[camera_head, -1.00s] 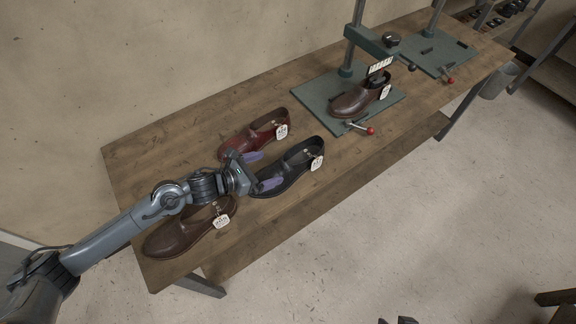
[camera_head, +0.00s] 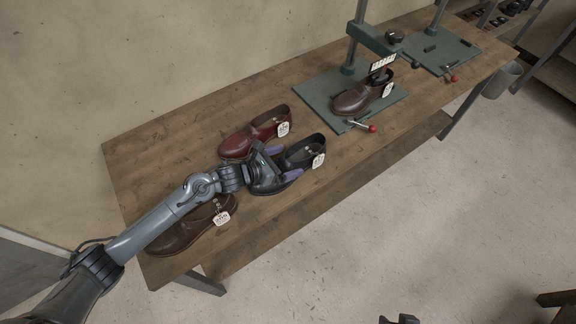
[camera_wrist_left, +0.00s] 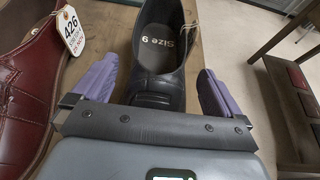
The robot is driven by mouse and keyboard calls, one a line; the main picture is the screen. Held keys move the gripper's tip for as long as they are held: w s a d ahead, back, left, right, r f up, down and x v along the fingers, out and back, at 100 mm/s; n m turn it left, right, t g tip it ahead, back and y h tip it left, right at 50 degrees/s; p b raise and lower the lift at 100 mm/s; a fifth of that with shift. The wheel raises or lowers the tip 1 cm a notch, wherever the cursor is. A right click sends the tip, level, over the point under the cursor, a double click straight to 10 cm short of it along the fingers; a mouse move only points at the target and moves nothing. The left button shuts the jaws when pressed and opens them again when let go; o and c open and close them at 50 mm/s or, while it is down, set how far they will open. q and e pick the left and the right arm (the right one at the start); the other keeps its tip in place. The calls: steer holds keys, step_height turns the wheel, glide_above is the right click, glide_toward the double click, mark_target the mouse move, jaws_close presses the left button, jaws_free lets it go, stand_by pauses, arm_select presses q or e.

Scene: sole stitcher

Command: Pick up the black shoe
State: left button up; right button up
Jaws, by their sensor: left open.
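The black shoe (camera_head: 300,154) lies on the wooden bench, with a white tag at its heel end. In the left wrist view the black shoe (camera_wrist_left: 160,70) shows its opening and an insole marked "Size 9". My left gripper (camera_head: 284,163) is open over the shoe, its purple fingers on either side of it. In the left wrist view the left gripper (camera_wrist_left: 160,90) has one finger left and one right of the shoe. I cannot tell whether they touch it. The shoe's toe is partly hidden by the gripper. My right gripper is not clearly in view.
A red-brown shoe (camera_head: 250,138) lies close beside the black one, tag 426 in the wrist view. A brown shoe (camera_head: 185,235) lies under my left forearm. Another brown shoe (camera_head: 357,98) sits on a green press base (camera_head: 322,92). The bench (camera_head: 150,150) has free room at the back left.

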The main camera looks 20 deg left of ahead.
arm_select(q)
steer(key=shift+c, duration=0.3)
steer(key=shift+r, duration=0.1)
steer(key=c, duration=1.3)
steer(key=shift+c, duration=0.2)
